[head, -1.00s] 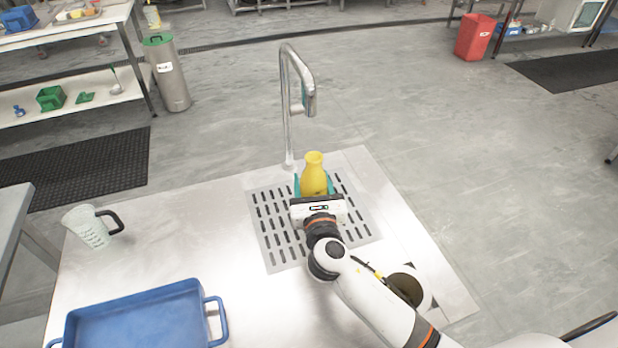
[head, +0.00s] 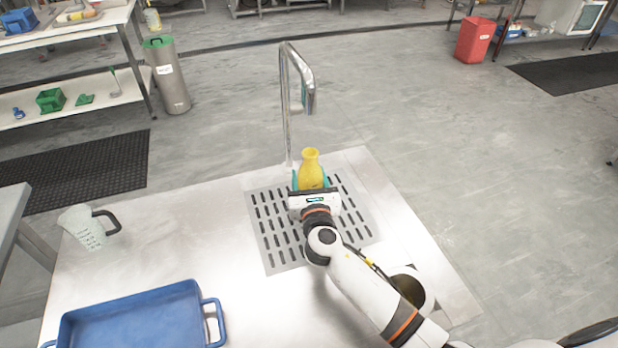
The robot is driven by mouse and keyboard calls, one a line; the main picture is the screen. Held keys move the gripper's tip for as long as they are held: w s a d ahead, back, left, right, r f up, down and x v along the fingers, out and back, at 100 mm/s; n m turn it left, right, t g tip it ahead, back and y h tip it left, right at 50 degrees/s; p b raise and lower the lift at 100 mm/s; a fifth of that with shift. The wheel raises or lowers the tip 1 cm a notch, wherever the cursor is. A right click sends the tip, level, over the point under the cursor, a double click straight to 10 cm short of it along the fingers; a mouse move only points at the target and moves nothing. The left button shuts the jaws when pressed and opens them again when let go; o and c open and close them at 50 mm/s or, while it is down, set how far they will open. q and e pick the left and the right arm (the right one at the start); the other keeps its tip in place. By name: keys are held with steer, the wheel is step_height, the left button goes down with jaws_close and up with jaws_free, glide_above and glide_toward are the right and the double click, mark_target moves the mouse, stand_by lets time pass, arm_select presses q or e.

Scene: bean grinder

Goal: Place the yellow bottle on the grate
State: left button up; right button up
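The yellow bottle (head: 310,168) is upright over the far part of the slotted grate (head: 275,257), just in front of the tap. My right gripper (head: 310,183) reaches in from the lower right, with one teal finger on each side of the bottle, and appears shut on it. The gripper body hides the bottle's lower part, so I cannot tell whether its base touches the grate. My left gripper is not in view.
A tall metal tap (head: 290,115) rises right behind the grate. A blue tray (head: 140,322) and a clear measuring jug (head: 83,228) stand at left. The counter between jug and grate is clear.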

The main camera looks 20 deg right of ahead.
steer(key=o, duration=0.4)
steer(key=shift+r, duration=0.1)
steer(key=s, duration=0.4)
steer(key=s+a, duration=0.1)
steer(key=s, duration=0.3)
steer(key=s+a, duration=0.1)
steer(key=s, duration=0.2)
steer(key=shift+s, duration=0.4)
